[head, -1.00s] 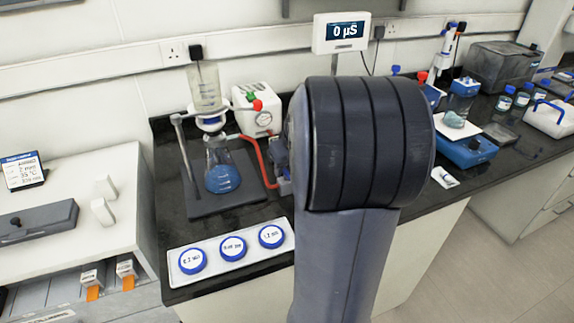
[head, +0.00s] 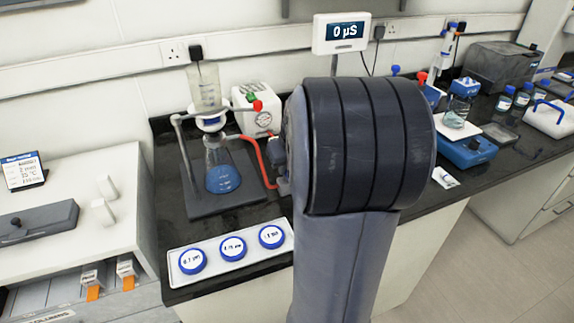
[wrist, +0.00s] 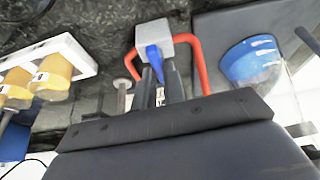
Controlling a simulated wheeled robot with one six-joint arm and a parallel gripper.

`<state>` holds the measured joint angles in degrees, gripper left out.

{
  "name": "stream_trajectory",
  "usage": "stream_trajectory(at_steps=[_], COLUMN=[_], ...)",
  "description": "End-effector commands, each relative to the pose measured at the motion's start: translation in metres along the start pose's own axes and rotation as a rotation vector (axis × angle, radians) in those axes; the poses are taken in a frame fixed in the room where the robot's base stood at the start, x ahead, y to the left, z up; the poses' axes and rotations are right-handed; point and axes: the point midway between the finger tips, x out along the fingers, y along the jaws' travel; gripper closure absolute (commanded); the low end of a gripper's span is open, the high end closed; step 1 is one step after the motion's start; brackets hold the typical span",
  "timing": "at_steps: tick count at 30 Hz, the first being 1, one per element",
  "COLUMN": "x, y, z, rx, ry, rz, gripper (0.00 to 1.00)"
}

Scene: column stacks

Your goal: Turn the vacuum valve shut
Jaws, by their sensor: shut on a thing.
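In the wrist view the vacuum valve is a grey block (wrist: 168,42) with a blue lever (wrist: 155,62). Red tubing (wrist: 196,62) leaves it on both sides. The lever points down the picture, slightly tilted, across the line between the two tube ends. My gripper (wrist: 160,88) is shut on the lever, its fingers either side of the lower end. In the head view my arm hides most of the valve and the gripper. There the red tube (head: 262,162) runs between the flask (head: 222,172) with blue liquid and the white pump (head: 253,106).
A white tray with several blue-lidded jars (head: 232,248) lies at the front of the dark bench. A glass funnel (head: 204,88) stands above the flask. A balance (head: 466,150) is to the right. A display (head: 341,33) reads 0 µS.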

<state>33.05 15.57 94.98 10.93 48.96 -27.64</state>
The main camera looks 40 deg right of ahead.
Motion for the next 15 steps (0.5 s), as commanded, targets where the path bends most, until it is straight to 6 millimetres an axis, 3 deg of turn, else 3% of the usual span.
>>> stream_trajectory(at_steps=[15], x=[-0.0005], y=[-0.0002], z=[-0.0005], rx=[0.071], ry=[0.002], rz=[0.029], gripper=[1.00])
